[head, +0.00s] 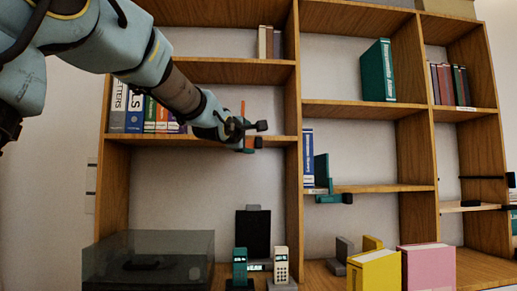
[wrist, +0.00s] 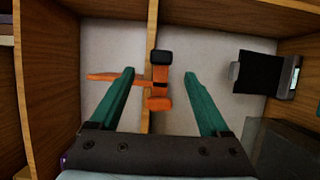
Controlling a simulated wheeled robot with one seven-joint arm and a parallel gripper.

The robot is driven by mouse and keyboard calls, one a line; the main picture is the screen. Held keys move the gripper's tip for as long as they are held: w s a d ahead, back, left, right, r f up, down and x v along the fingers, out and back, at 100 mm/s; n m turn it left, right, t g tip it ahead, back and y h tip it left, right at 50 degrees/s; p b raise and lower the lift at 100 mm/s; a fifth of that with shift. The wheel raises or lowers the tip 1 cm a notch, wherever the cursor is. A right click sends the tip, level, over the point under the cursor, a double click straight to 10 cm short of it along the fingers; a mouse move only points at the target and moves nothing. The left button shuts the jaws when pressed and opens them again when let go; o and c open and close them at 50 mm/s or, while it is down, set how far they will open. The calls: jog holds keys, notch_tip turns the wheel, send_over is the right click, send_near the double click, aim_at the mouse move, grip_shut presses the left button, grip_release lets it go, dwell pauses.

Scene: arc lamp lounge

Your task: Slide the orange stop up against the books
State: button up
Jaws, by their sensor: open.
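The orange stop (head: 243,107) sits on the front edge of the upper left shelf, its upright plate above the board and its clamp with a black knob at the edge. The books (head: 148,114) stand in a row at the left end of that shelf, with a gap between them and the stop. My gripper (head: 256,134) is at the shelf edge, in front of the stop. In the wrist view its open teal fingers (wrist: 160,73) lie on either side of the orange stop (wrist: 159,103). The gripper partly covers the stop in the head view.
An upright divider (head: 293,100) stands right of the stop. A teal stop (head: 321,171) and a blue binder (head: 308,158) are on the lower shelf beyond it. The shelf between books and stop looks clear.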

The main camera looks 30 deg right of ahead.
aim_at(257, 143)
jog(key=p+x, duration=0.2)
jog(key=x, duration=0.8)
jog(key=shift+w+f, duration=0.1)
jog(key=shift+c, duration=0.2)
grip_shut()
dwell(1.0)
